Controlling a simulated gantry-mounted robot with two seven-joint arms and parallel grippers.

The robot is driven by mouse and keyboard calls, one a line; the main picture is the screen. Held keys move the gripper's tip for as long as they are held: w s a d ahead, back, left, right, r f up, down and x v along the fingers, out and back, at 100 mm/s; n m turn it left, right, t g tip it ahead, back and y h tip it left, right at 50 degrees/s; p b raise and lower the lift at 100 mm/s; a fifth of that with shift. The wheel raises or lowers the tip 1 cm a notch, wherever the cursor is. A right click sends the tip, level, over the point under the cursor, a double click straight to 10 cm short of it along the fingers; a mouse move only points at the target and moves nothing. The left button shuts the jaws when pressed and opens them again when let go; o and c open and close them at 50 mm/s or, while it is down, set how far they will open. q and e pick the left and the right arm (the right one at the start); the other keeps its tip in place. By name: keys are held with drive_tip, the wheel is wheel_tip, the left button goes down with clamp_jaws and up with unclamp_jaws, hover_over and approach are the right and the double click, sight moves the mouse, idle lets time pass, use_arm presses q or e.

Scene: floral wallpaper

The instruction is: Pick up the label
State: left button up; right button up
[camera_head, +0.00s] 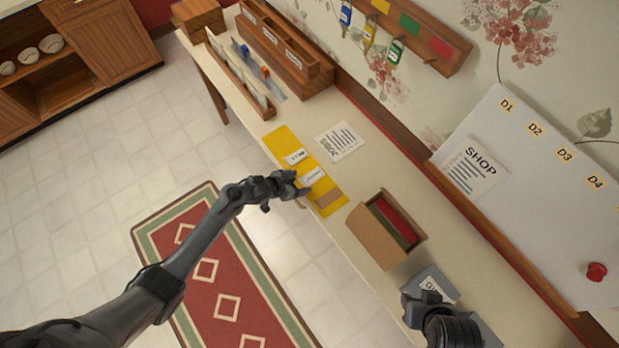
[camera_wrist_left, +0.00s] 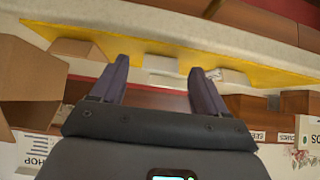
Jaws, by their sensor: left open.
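A yellow mat (camera_head: 280,140) lies along the front edge of the counter. On it are a white label (camera_head: 296,157), a second white label (camera_head: 312,177) and a plain brown piece (camera_head: 328,198). My left gripper (camera_head: 299,184) is at the mat's front edge, close to the second label and partly over it. In the left wrist view, my left gripper (camera_wrist_left: 160,68) is open, with a white label (camera_wrist_left: 160,64) in the gap between its fingertips; contact cannot be judged. My right gripper (camera_head: 428,298) is over a grey box (camera_head: 440,281); its jaws are unclear.
An open cardboard box (camera_head: 375,236) stands right of the mat. A printed sheet (camera_head: 338,142) lies behind it. A wooden organizer (camera_head: 290,60) fills the counter's far end. Tags hang from a wall rack (camera_head: 425,38). A whiteboard (camera_head: 540,190) leans at right.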

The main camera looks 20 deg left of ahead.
use_arm(q)
drive_tip(key=shift+w+d+f, duration=0.15)
drive_tip(key=shift+w+f, duration=0.1)
drive_tip(key=shift+f, duration=0.1)
drive_tip(key=shift+c, duration=0.4)
drive_tip(key=c, duration=1)
drive_tip(key=shift+r, duration=0.1)
drive_tip(key=shift+c, duration=0.2)
